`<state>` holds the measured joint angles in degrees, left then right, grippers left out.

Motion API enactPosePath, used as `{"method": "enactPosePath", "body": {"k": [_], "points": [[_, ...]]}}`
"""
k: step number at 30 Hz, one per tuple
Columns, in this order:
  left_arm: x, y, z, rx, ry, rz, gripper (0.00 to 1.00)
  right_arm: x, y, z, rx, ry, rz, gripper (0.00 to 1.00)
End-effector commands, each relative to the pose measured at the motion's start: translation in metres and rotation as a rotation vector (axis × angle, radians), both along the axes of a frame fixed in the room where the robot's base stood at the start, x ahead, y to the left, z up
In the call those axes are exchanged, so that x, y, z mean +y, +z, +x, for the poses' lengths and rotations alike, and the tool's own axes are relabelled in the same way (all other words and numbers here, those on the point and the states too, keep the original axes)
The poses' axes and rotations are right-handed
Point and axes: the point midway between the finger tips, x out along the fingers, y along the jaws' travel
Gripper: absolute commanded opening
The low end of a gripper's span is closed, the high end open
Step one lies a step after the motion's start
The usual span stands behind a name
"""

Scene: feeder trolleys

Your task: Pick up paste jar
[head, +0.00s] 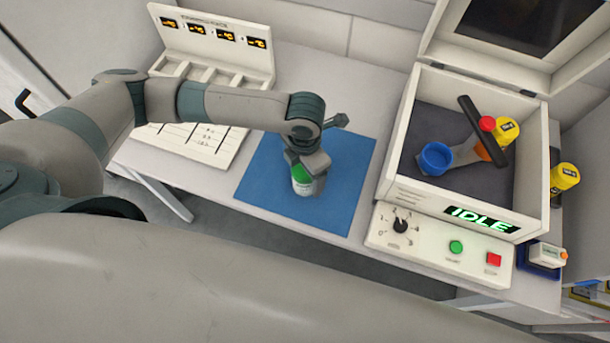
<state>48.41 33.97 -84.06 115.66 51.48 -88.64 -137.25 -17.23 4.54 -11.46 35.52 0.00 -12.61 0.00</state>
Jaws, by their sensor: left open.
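A white jar with a green lid (303,187), which I take to be the paste jar, stands on the blue mat (345,190), near its middle. My left gripper (306,168) is over the jar from above and covers part of its lid. Its jaws are open, but the fingers are small and partly hidden. I cannot tell whether they touch the jar. My right gripper is not in view.
A white display stand with trays (212,72) is at the back left. Another yellow jar (565,177) is at far right.

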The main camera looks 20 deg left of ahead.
Motion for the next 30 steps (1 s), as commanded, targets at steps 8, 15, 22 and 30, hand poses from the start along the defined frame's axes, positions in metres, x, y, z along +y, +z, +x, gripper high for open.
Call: {"method": "enactPosePath", "body": {"k": [8,15,22,30], "points": [[0.0000,0.0003,0.0002,-0.001,0.000,-0.001,0.76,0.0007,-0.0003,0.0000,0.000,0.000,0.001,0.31],[0.0000,0.0004,0.0003,-0.001,0.000,-0.001,0.38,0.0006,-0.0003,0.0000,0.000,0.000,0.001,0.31],[-0.0001,0.0009,0.0007,-0.002,0.000,-0.001,0.22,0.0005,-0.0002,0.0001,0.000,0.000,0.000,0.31],[-0.0005,0.0068,0.0015,-0.004,0.000,-0.002,0.21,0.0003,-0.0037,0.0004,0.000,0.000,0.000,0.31]]}}
